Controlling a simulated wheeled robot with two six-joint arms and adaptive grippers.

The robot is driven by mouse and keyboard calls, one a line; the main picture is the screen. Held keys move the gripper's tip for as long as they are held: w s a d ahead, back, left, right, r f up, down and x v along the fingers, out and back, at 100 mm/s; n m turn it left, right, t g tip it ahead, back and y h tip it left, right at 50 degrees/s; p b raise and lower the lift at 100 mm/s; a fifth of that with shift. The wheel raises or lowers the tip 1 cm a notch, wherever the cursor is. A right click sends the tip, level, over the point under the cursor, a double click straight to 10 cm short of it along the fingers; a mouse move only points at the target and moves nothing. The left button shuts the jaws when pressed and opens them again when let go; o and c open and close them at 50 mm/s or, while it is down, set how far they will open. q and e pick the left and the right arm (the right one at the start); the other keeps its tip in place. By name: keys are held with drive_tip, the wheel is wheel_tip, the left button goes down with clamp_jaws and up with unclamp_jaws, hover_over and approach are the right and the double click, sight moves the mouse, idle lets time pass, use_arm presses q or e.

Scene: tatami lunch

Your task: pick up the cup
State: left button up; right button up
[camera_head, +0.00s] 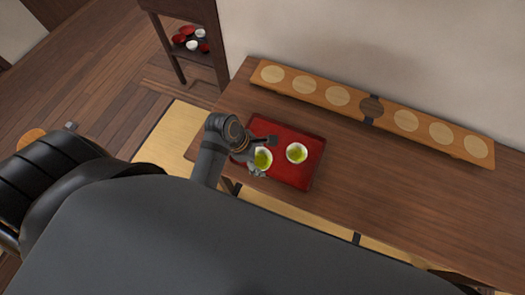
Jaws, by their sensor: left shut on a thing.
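Two white cups with green tea stand over a red tray (292,177) on the wooden table. The left cup (263,158) is at my left gripper (262,156). The right cup (297,153) stands apart on the tray, a little to the right. My left gripper reaches over the tray's left part and is shut on the left cup, with its fingers at the cup's side. I cannot tell whether this cup touches the tray. My right gripper is not in view.
A long wooden board (340,96) with several round pale inlays lies along the wall side of the table (400,185). The table right of the tray is clear. A small shelf (180,50) with red and white dishes stands at the upper left.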

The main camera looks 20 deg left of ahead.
use_arm(q)
drive_tip(key=shift+s+d+r, duration=0.1)
drive_tip(key=shift+s+r, duration=0.15)
drive_tip(key=shift+s, duration=0.25)
drive_tip(key=shift+s+r, duration=0.2)
drive_tip(key=shift+s, duration=0.25)
idle(1.5)
